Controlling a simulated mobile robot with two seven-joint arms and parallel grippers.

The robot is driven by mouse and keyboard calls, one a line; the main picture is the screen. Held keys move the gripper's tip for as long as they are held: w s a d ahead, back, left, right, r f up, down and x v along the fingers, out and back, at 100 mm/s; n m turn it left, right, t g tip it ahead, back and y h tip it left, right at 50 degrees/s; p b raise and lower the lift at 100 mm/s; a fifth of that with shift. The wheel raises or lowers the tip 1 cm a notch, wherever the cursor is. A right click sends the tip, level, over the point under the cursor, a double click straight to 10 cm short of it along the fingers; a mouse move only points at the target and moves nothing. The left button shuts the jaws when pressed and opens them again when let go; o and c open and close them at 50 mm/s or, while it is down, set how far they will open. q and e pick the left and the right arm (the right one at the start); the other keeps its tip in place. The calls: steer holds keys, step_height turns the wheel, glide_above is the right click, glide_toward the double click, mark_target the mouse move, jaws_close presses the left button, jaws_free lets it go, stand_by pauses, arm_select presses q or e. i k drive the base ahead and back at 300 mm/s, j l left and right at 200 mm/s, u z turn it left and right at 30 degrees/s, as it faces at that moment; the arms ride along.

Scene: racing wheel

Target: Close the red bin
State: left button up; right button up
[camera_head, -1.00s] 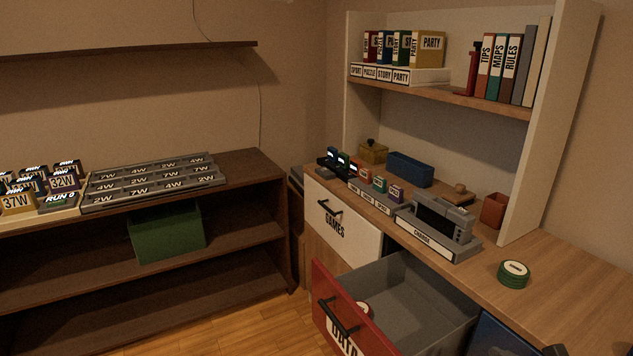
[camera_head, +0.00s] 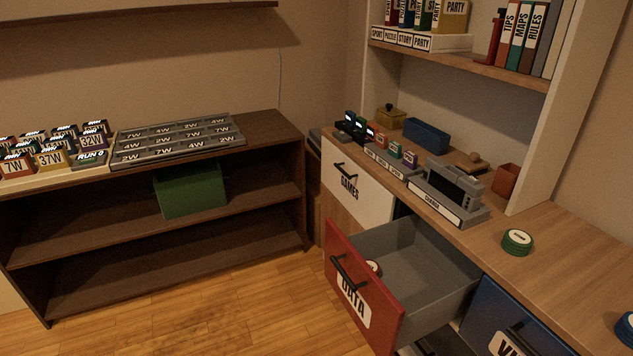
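The red bin (camera_head: 388,313) is a pull-out drawer with a red front, a black bar handle and a label reading DATA. It stands pulled well out from under the wooden counter, and its grey inside (camera_head: 425,268) shows. A small round item (camera_head: 374,267) with a pale top lies in it near the front. Neither of my grippers is in view.
Above left of the bin is the white GAMES front (camera_head: 356,187), shut. A blue front (camera_head: 510,325) with a black handle is to its right. The counter (camera_head: 560,240) holds a grey charger and a green disc stack. Wooden floor (camera_head: 220,310) before the bin is clear.

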mark_target(425, 283)
steer(key=z, duration=0.35)
steer(key=i+j+z, duration=0.15)
steer(key=j+z, duration=0.15)
steer(key=z, duration=0.15)
steer(key=j+z, duration=0.8)
steer(key=j, duration=0.5)
steer(key=j+z, duration=0.1)
steer(key=j, duration=1.65)
